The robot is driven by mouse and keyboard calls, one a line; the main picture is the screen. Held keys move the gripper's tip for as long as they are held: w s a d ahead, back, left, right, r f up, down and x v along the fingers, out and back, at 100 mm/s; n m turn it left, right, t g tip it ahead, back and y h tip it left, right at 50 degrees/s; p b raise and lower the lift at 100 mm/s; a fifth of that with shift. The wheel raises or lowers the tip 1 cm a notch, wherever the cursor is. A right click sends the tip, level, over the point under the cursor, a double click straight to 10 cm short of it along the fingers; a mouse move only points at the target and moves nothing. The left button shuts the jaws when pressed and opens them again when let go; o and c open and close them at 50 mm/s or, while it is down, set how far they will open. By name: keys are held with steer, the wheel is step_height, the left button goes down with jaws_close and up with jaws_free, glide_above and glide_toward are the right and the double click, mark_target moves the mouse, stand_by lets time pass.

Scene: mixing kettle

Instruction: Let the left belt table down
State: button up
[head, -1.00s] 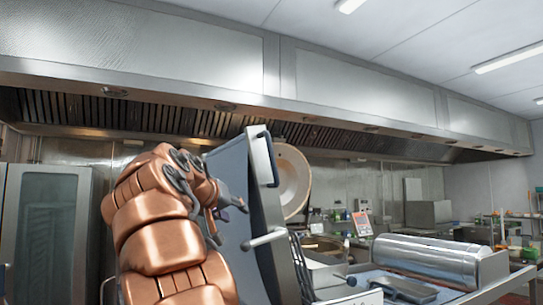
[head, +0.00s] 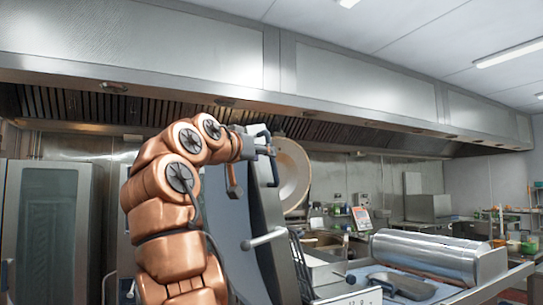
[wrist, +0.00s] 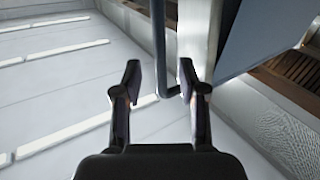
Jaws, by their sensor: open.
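The left belt table (head: 268,225) is folded up and stands steeply, leaning a little, with a grey-blue belt face and a pale metal edge. A dark bar handle (head: 273,170) sits at its upper end. My gripper (head: 266,150) is at the top of the table, beside this handle. In the wrist view my gripper (wrist: 160,80) is open, with the dark handle (wrist: 160,45) reaching down between its two fingers, closer to the right one. I cannot tell whether a finger touches it. The table's pale edge and blue belt (wrist: 255,30) show behind the right finger.
A second, lower handle (head: 264,239) sticks out from the table's edge. A shiny metal cylinder (head: 425,257) and a scoop (head: 402,284) lie on the flat surface to the right. The round kettle lid (head: 292,175) stands behind. The extractor hood (head: 130,50) hangs above.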

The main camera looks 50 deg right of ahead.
steer(key=p+x, duration=0.1)
steer(key=x, duration=0.4)
steer(key=shift+w+d, duration=0.15)
steer(key=shift+d, duration=0.2)
jaws_close()
stand_by(0.3)
